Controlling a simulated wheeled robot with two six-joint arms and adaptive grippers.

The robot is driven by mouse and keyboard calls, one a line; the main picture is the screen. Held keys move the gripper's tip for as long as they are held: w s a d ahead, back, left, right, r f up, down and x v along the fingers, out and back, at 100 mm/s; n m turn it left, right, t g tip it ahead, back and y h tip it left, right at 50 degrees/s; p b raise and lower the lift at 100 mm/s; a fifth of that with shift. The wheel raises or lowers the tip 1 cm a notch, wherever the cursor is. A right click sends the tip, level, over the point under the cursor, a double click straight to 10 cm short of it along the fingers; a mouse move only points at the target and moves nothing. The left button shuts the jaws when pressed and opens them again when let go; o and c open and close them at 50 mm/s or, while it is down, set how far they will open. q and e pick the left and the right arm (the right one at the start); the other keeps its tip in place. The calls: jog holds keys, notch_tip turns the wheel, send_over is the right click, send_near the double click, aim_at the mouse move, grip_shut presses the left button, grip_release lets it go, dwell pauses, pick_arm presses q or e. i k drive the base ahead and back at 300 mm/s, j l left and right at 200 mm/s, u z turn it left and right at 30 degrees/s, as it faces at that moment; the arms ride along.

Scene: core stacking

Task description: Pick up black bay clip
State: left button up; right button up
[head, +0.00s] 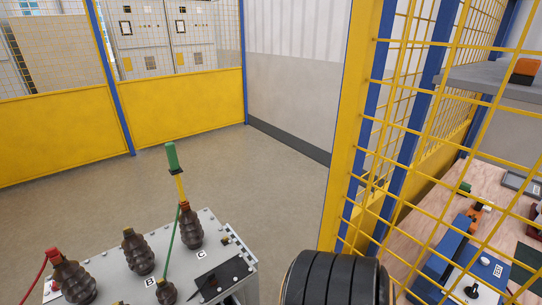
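I cannot make out a thing that is clearly the black bay clip. A grey cabinet (196,263) at the bottom left carries several brown ribbed insulators, with the labels B and C beside two of them. A green grip (172,157) with a dark collar stands on a yellow rod (180,188) above the insulator by C (191,228). A green cable (171,243) hangs beside the rod. A red clip (54,254) with a red cable sits on the leftmost insulator (73,280). Neither of my grippers is in view.
A yellow mesh fence with a yellow post (350,125) stands at the right. Behind it is a wooden bench (410,232) with blue and orange things, and a grey shelf (492,80) with an orange thing. Open floor (230,165) lies behind the cabinet.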

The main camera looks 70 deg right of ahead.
aim_at(211, 276)
jog(key=i+z, duration=0.1)
jog(key=z, duration=0.4)
jog(key=l+z, duration=0.1)
jog(key=z, duration=0.35)
jog(key=i+z, duration=0.15)
jog(key=z, duration=0.35)
jog(key=i, duration=0.15)
